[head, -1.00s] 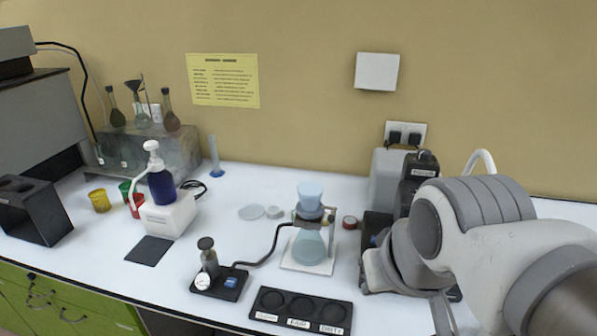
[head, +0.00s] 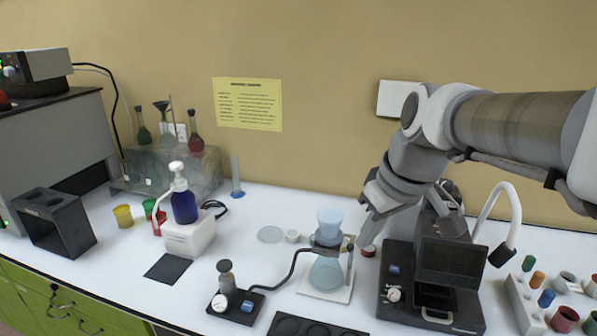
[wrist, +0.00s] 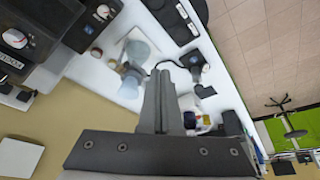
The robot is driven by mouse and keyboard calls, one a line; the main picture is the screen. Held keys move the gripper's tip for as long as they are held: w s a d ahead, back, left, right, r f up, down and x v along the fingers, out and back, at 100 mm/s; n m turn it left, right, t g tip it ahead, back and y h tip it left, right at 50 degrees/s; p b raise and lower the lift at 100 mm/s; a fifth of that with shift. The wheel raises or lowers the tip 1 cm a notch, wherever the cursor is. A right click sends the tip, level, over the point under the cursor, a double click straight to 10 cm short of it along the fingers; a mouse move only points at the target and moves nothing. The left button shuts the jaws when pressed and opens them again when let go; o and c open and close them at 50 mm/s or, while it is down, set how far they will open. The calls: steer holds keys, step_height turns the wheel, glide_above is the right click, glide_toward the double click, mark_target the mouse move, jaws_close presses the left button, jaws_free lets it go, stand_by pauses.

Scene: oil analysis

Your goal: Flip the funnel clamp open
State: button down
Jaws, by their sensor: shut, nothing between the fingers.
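The filtration set stands on a white base plate (head: 312,289) in the head view. It has a pale blue funnel (head: 330,221) on top and a conical flask (head: 326,274) below. The dark funnel clamp (head: 322,242) sits around the joint between them; its lever position is too small to tell. In the wrist view the flask (wrist: 138,48) and funnel (wrist: 129,89) show left of the fingers. My gripper (head: 364,243) is shut and empty, pointing down just right of the funnel, apart from it. Its fingers (wrist: 160,76) lie together in the wrist view.
A black-and-grey device (head: 440,272) stands right of the flask. A red-sided roll (head: 368,251) lies below my fingertips. A pump with a hose (head: 235,300) and a black tray (head: 305,325) are in front.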

steer(key=w+f+n+g+y+p, duration=0.1)
steer(key=w+f+n, duration=0.1)
steer(key=w, duration=0.6)
steer(key=w+f+n+g, duration=0.1)
steer(key=w+f+n, duration=0.1)
steer(key=w+n, duration=0.3)
steer(key=shift+w+y+p, duration=0.35)
steer(key=shift+w+y, duration=0.05)
steer(key=shift+w, duration=1.65)
steer(key=x, duration=1)
steer(key=shift+s+d+f+p, duration=0.15)
steer(key=shift+s+d, duration=0.15)
steer(key=shift+d, duration=0.3)
steer(key=shift+s+d+p, duration=0.15)
steer(key=shift+s+d, duration=0.2)
steer(key=shift+d, duration=0.25)
steer(key=shift+s+d+f+p, duration=0.15)
steer(key=shift+s+d, duration=0.15)
steer(key=shift+d, duration=0.3)
